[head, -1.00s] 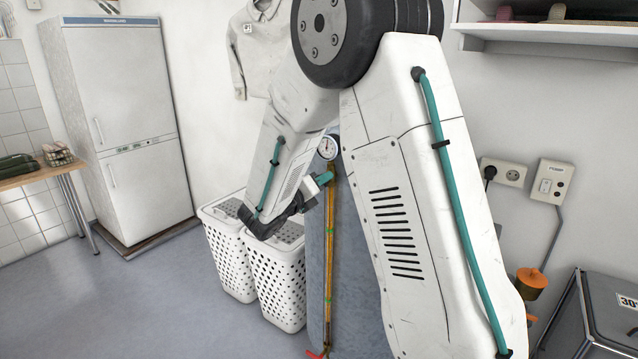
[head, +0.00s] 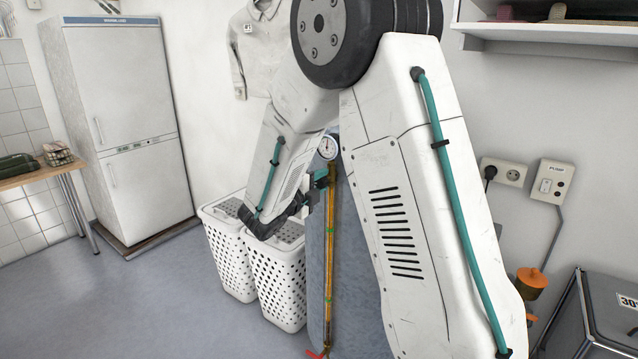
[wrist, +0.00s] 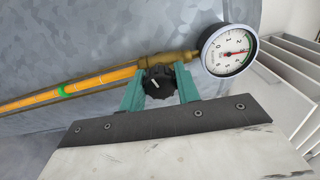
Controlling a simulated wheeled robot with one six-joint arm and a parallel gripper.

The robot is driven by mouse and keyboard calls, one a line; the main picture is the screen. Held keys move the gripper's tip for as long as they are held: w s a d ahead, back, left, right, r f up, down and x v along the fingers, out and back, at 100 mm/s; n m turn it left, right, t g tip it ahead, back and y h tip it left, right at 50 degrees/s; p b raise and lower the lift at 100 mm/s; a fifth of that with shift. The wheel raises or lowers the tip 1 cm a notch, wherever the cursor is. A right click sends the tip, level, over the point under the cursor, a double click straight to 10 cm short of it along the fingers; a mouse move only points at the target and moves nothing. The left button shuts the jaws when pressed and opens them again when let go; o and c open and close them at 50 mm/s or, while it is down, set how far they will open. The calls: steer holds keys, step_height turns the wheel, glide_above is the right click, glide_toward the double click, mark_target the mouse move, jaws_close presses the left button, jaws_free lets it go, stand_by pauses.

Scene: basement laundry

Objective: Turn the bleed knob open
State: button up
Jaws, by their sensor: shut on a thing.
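In the wrist view, the bleed knob (wrist: 157,85) is black and ridged, with a short white mark on its face. It sits at the brass fitting (wrist: 183,57) beside the gauge. My gripper (wrist: 160,82) has its two teal fingers on either side of the knob and is shut on it. In the head view, my gripper (head: 320,181) is at the upper end of the brass pipe (head: 330,250), just below the gauge; I cannot make out the knob there. The white round gauge (wrist: 229,50) has a red needle pointing right; it also shows in the head view (head: 328,147).
The pipe, with an orange tube and green mark (wrist: 68,90), runs along a grey metal tank (head: 341,270). White laundry baskets (head: 273,285) stand close left of the tank. A red handle (head: 317,354) is at the pipe's foot. Floor is free at the left.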

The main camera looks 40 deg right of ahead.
steer(key=shift+s+f+n, duration=0.1)
steer(key=shift+f+n, duration=0.05)
steer(key=shift+n, duration=0.15)
steer(key=o, duration=1)
steer(key=v, duration=0.7)
steer(key=shift+s+a, duration=0.1)
steer(key=shift+a, duration=0.3)
